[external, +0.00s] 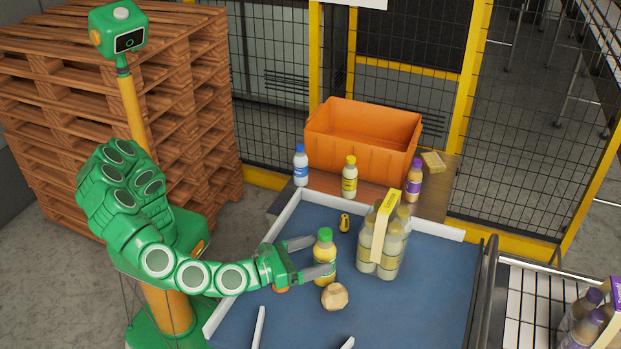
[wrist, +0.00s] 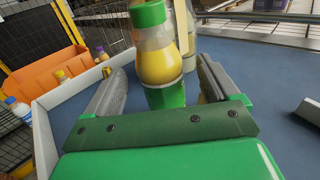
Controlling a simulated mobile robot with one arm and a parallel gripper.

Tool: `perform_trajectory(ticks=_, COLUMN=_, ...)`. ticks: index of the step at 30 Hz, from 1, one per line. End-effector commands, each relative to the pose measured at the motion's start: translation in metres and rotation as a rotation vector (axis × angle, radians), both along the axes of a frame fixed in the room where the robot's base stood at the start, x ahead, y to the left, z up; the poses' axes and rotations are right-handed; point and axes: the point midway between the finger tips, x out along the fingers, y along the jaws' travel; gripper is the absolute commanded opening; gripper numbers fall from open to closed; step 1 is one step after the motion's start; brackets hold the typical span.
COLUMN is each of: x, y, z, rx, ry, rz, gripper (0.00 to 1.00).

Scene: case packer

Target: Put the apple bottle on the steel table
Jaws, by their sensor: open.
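The green-capped bottle with yellow contents and a green label, seemingly the apple bottle (external: 324,250), stands upright on the blue surface (external: 400,310). My gripper (external: 318,257) is open, with one finger on each side of this bottle. In the wrist view the bottle (wrist: 158,58) stands between the fingers, with a gap showing at least on the left. I cannot tell for sure which surface is the steel table; a brown-topped table (external: 432,205) stands behind the blue surface.
A shrink-wrapped bottle pack (external: 383,240) stands just right of the bottle. A beige lump (external: 334,296) and a small yellow-black item (external: 344,222) lie nearby. The back table holds an orange crate (external: 360,150) and blue-capped (external: 300,168), yellow-capped (external: 349,180) and purple-capped (external: 414,183) bottles.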

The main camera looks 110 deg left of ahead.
Motion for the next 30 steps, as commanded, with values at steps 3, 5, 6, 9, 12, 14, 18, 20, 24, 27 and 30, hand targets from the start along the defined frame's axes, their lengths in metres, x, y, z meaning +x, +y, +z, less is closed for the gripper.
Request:
perform_trajectory(ticks=3, x=0.011, y=0.013, z=-0.003, rx=0.000, ry=0.001, rz=0.002, gripper=0.88)
perform_trajectory(ticks=5, x=0.016, y=0.017, z=-0.003, rx=0.000, ry=0.001, rz=0.001, gripper=0.88)
perform_trajectory(ticks=6, x=0.019, y=0.020, z=-0.003, rx=0.000, ry=0.001, rz=0.001, gripper=0.88)
perform_trajectory(ticks=9, x=0.023, y=0.024, z=-0.003, rx=0.000, ry=0.001, rz=0.001, gripper=0.88)
perform_trajectory(ticks=12, x=0.023, y=0.024, z=-0.002, rx=0.001, ry=0.001, rz=0.000, gripper=0.88)
perform_trajectory(ticks=14, x=0.023, y=0.024, z=-0.002, rx=0.001, ry=0.001, rz=0.000, gripper=0.88)
perform_trajectory(ticks=18, x=0.023, y=0.024, z=-0.002, rx=0.000, ry=0.000, rz=0.000, gripper=0.76)
perform_trajectory(ticks=20, x=0.023, y=0.024, z=-0.002, rx=0.000, ry=0.000, rz=0.000, gripper=0.66)
perform_trajectory(ticks=24, x=0.023, y=0.024, z=-0.002, rx=0.000, ry=0.000, rz=0.000, gripper=0.45)
perform_trajectory(ticks=27, x=0.023, y=0.024, z=-0.002, rx=0.000, ry=0.000, rz=0.000, gripper=0.30)
perform_trajectory(ticks=30, x=0.023, y=0.024, z=-0.002, rx=0.000, ry=0.000, rz=0.000, gripper=0.15)
